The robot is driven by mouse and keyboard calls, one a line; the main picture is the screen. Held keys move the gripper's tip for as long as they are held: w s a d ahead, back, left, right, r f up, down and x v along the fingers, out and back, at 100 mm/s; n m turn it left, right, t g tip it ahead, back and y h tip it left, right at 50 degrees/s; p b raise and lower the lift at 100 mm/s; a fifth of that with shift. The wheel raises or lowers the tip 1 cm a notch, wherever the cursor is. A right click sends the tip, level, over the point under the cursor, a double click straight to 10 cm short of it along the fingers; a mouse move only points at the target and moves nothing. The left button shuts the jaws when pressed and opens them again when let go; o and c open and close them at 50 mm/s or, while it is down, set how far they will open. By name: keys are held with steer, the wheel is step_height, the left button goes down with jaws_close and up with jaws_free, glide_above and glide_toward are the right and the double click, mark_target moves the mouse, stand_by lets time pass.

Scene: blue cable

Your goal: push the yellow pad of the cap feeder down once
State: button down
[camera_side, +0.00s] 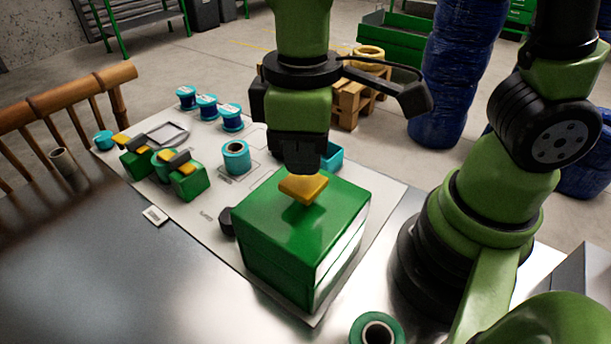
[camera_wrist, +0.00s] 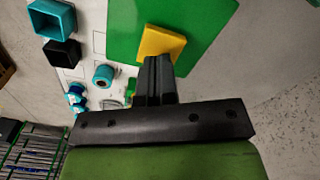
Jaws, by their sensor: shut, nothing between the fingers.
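The cap feeder is a green box (camera_side: 300,240) on the white board, with a yellow pad (camera_side: 304,189) on its top. In the wrist view the green box top (camera_wrist: 190,20) and the yellow pad (camera_wrist: 160,43) lie beyond the fingers. My gripper (camera_side: 303,172) is shut and empty, pointing down over the pad. In the wrist view its closed fingertips (camera_wrist: 157,60) overlap the pad's edge. I cannot tell whether they touch it. The fingers hide part of the pad.
Several teal spools stand on the board, one (camera_side: 235,157) left of the box. Green blocks with yellow tops (camera_side: 187,178) are at the left. A teal open bin (camera_side: 332,155) is behind the box. A green roll (camera_side: 377,330) is at the front. The metal table's left front is clear.

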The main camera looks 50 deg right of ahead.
mark_target(304, 181)
steer(key=shift+f, duration=1.65)
steer(key=shift+r, duration=3.55)
steer(key=s+d+r+m+t+y, duration=0.2)
steer(key=s+d+r+m+t, duration=0.3)
steer(key=m, duration=0.5)
steer(key=d+r+t, duration=0.2)
steer(key=d+r, duration=0.1)
steer(key=shift+d+r, duration=0.2)
steer(key=shift+d, duration=0.2)
steer(key=shift+s, duration=0.1)
